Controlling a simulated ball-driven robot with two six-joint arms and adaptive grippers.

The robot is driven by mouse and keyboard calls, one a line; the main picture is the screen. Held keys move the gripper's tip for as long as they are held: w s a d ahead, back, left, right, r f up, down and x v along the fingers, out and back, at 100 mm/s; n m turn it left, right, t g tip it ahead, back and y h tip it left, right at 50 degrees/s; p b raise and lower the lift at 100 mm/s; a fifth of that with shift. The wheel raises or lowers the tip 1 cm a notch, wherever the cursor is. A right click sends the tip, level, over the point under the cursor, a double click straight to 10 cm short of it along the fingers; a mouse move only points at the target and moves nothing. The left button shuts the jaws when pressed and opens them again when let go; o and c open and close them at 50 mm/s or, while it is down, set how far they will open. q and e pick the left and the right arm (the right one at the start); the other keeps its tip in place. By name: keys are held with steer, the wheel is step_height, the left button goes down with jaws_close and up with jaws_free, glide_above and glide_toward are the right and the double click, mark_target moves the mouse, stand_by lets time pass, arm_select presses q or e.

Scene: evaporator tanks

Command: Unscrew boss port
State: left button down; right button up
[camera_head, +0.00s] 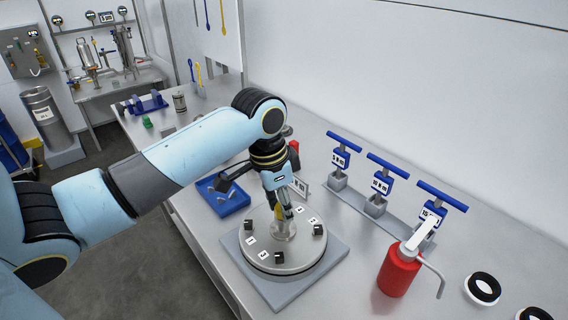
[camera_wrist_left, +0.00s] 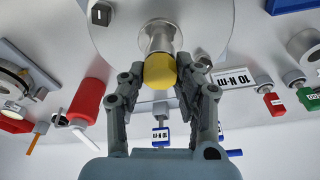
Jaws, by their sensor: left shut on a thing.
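The boss port, a short metal fitting with a flared base, stands at the centre of a round metal lid (camera_head: 262,262). In the left wrist view the metal fitting (camera_wrist_left: 157,36) ends in a yellow cap (camera_wrist_left: 159,71). My left gripper (camera_head: 283,208) reaches down over the lid's middle and partly hides the port in the head view. In the wrist view its two fingers (camera_wrist_left: 158,84) are on either side of the yellow cap, shut on it. The lid (camera_wrist_left: 215,25) lies on a grey square base (camera_head: 322,268) and carries several dark clamps and number labels. My right gripper is not in view.
Three blue T-handled tools (camera_head: 340,158) stand in a grey rack on the right. A red pump bottle (camera_head: 398,272) stands right of the base, with black-and-white rings (camera_head: 482,289) beyond. A blue tray (camera_head: 232,203) lies behind left of the lid.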

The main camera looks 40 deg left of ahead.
arm_select(q)
steer(key=n, duration=0.4)
steer(key=shift+y, duration=0.4)
steer(key=shift+n, duration=0.7)
steer(key=n, duration=0.4)
steer(key=shift+y, duration=0.4)
steer(key=n, duration=0.5)
steer(key=shift+y, duration=0.4)
steer(key=shift+g, duration=0.3)
